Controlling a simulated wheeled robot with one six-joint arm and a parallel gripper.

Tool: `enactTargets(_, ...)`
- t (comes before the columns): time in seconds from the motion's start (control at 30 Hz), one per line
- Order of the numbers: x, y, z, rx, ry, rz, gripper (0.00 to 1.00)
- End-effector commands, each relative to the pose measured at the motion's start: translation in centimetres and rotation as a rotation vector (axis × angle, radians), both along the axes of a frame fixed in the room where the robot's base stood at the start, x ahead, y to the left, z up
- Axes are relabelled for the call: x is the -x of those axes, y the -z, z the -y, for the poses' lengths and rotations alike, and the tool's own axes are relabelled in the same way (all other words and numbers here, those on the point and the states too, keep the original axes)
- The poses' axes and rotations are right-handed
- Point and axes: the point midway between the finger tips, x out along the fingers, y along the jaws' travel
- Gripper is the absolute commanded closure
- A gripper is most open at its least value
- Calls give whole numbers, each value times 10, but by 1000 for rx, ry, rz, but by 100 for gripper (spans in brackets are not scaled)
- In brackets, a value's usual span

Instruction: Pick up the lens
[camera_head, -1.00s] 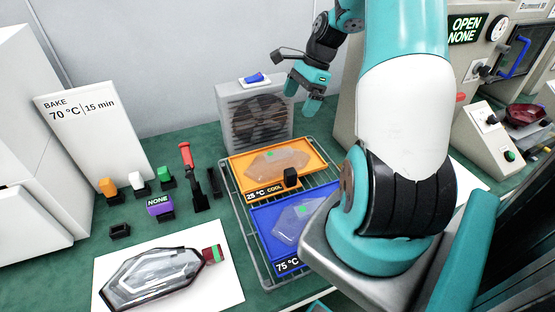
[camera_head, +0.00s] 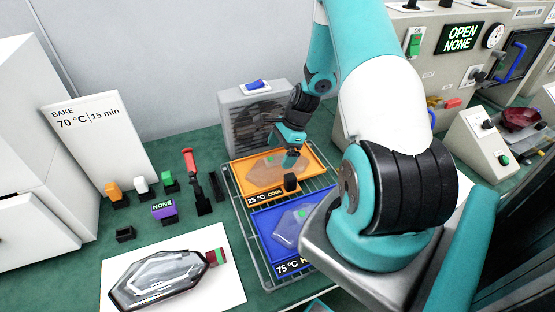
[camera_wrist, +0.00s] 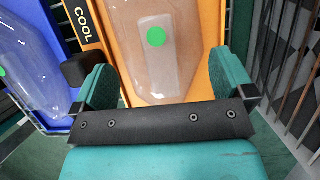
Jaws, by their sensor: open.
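A clear, pinkish lens with a green dot (camera_wrist: 148,65) lies in the orange tray marked 25 °C COOL; in the head view the lens (camera_head: 262,167) is partly behind my gripper. A second clear lens (camera_wrist: 28,62) with a green dot lies in the blue tray marked 75 °C; it also shows in the head view (camera_head: 289,226). My gripper (camera_head: 291,158) hangs over the right part of the orange tray (camera_head: 238,168). In the wrist view my gripper (camera_wrist: 160,85) is open, with its teal fingers apart on either side of the orange tray's lens. Contact cannot be told.
Both trays sit on a wire rack (camera_head: 242,215). A fan box (camera_head: 250,115) stands behind the orange tray. A black knob (camera_head: 290,182) stands at the orange tray's front edge. A lamp housing (camera_head: 160,278) lies on white paper at the front left.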

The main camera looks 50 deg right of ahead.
Motion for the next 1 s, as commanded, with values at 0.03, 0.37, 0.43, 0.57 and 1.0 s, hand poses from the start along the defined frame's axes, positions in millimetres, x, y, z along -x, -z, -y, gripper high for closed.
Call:
enactTargets(0.03,-1,4,-3,-2,-1,-2,0)
enactTargets(0.37,-4,21,-8,1,-1,1,0)
enactTargets(0.43,-4,21,-8,1,-1,1,0)
enactTargets(0.57,-4,21,-8,1,-1,1,30)
enactTargets(1.0,-3,22,-8,1,-1,-1,47)
